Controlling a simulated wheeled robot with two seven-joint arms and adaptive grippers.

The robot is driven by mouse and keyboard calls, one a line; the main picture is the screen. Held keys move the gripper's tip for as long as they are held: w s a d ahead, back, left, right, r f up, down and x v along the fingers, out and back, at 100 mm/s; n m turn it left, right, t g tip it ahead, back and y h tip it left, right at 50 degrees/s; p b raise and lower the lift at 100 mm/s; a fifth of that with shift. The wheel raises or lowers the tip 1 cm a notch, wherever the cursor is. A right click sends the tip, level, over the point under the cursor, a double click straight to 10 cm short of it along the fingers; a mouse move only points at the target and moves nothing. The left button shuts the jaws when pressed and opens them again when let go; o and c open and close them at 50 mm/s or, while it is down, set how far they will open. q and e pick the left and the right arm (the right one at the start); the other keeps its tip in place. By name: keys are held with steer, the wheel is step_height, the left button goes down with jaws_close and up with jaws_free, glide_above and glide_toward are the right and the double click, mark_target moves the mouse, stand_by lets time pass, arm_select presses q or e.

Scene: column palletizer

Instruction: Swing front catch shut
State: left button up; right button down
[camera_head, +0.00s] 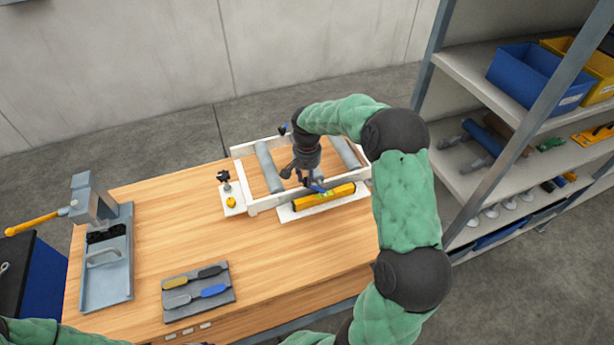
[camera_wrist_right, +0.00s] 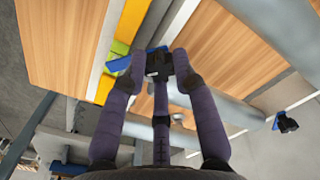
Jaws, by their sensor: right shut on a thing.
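The front catch, a small black piece with a blue lever (camera_head: 318,189), sits at the near rail of a white roller frame (camera_head: 238,153). In the right wrist view the front catch (camera_wrist_right: 158,66) is between my fingertips, with its blue lever beside them. My right gripper (camera_head: 308,180) reaches down over the near rail and is shut on the front catch; its fingertips also show in the right wrist view (camera_wrist_right: 160,68). The gripper hides part of the catch, so I cannot tell its exact angle. My left gripper is out of view.
A yellow bar (camera_head: 335,195) lies just in front of the near rail. A similar black and blue catch (camera_head: 283,129) stands at the far rail. A knob plate (camera_head: 230,202) is left of the frame. A grey press (camera_head: 95,205) and tool tray (camera_head: 198,292) stand farther left; the table's middle is clear.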

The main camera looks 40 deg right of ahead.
steer(key=n, duration=0.2)
steer(key=n+p, duration=0.1)
steer(key=n, duration=0.1)
steer(key=shift+w+d+r, duration=0.15)
steer(key=shift+r, duration=0.1)
steer(key=shift+n+p, duration=0.3)
steer(key=shift+n, duration=1.5)
steer(key=shift+w+n, duration=0.1)
steer(key=shift+n, duration=0.2)
steer(key=c, duration=1)
jaws_free()
steer(key=shift+f, duration=0.1)
step_height(320, 180, up, 12)
